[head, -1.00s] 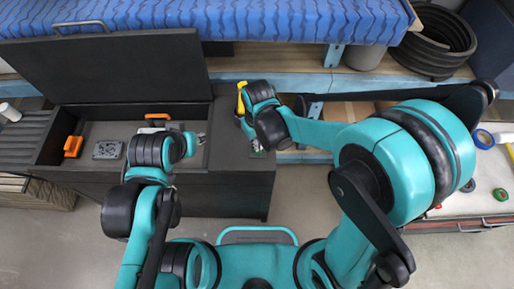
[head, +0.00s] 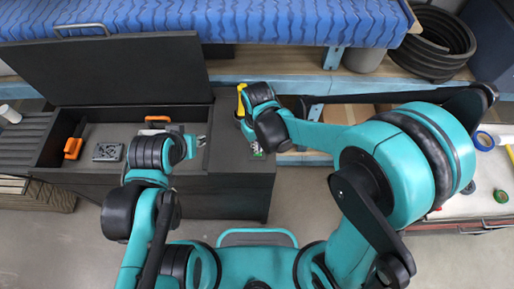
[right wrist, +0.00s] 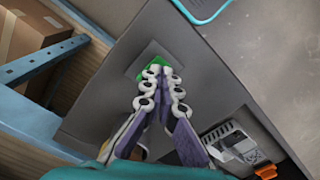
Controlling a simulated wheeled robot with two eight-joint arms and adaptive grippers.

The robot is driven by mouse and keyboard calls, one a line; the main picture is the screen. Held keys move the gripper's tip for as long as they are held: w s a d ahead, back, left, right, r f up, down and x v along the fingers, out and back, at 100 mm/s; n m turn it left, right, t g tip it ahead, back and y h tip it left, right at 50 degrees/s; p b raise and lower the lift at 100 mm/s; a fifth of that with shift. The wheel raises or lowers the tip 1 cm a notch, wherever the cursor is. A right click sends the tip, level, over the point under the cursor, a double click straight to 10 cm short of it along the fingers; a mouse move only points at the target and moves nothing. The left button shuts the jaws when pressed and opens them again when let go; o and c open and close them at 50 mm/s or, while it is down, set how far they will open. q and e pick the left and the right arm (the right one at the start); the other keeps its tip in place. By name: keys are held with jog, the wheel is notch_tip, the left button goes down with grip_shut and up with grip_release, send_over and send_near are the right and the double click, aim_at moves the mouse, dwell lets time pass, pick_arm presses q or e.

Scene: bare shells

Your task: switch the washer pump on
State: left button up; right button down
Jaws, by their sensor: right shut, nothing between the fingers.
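A green switch (right wrist: 174,77) sits on a small grey plate (right wrist: 150,62) on the dark bench top, in the right wrist view. My right gripper (right wrist: 164,72) is shut and empty, its fingertips at the green part and covering much of it; I cannot tell whether they touch it. In the head view a little green (head: 258,151) shows below my right wrist, on the right end of the dark chest (head: 240,185). My left gripper (head: 199,141) is over the open compartment, mostly hidden by its own wrist; its opening cannot be made out.
The chest's lid (head: 105,70) stands open at the back. In its compartment are an orange clamp-like item (head: 72,148), a grey block (head: 107,152) and an orange-handled item (head: 157,119). A yellow object (head: 241,98) stands behind my right wrist. A blue-framed shelf (right wrist: 50,60) is beside the chest.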

jog(key=shift+f+b, duration=1)
jog(key=shift+f, duration=0.1)
dwell(0.6)
jog(key=shift+r, duration=0.15)
jog(key=shift+r+p, duration=2.7)
jog(key=shift+r, duration=0.75)
jog(key=shift+f, duration=0.1)
jog(key=shift+d, duration=0.15)
jog(key=s+d+f+m+t+b, duration=0.1)
jog(key=s+d+m+t+b, duration=0.1)
jog(key=d+b, duration=0.5)
jog(key=s+d+f+m+t+b, duration=0.1)
jog(key=s+d+m+t+b, duration=0.2)
jog(key=d+b, duration=0.4)
jog(key=d+m+t, duration=0.1)
jog(key=d+t, duration=0.1)
jog(key=d, duration=0.1)
jog(key=shift+d, duration=0.3)
